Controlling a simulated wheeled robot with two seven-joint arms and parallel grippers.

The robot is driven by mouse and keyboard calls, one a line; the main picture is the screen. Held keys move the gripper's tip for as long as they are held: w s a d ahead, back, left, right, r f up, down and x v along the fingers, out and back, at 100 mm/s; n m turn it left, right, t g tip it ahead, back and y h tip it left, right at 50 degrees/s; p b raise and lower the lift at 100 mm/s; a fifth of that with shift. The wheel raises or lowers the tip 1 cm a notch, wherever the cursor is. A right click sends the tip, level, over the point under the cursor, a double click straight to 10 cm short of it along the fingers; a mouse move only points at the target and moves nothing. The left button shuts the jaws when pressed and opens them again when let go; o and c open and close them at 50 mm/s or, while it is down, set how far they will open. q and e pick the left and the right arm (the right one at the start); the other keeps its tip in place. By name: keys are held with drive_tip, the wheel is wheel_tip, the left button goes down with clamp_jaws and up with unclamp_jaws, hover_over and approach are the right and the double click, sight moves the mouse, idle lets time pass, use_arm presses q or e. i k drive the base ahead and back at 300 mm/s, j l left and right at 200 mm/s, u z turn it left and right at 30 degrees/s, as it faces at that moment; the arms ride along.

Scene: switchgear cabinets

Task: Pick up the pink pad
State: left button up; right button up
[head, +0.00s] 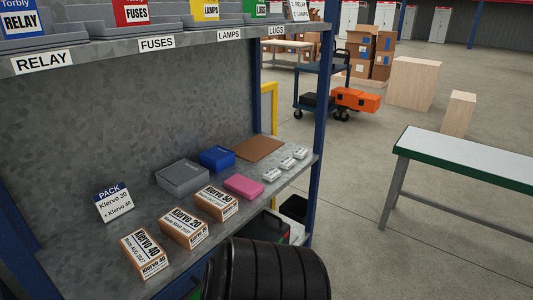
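The pink pad (244,186) is a small flat block lying on the lower grey shelf (100,250). It lies to the right of the Klervo 50 box and in front of the blue case, clear on top with nothing on it. Neither of my grippers shows in the head view. A black ribbed part, which seems to be mine, fills the bottom middle in front of the shelf edge.
Klervo boxes (184,229), a grey case (183,177), a blue case (216,158), a brown board (258,148) and small white blocks (271,174) surround the pad. A blue post (318,130) bounds the shelf's right side. Labelled bins sit above.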

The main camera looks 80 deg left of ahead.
sight(249, 189)
drive_tip(key=u, duration=2.9)
drive_tip(key=i+l+u, duration=0.15)
drive_tip(key=i+l, duration=0.2)
drive_tip(key=l, duration=0.15)
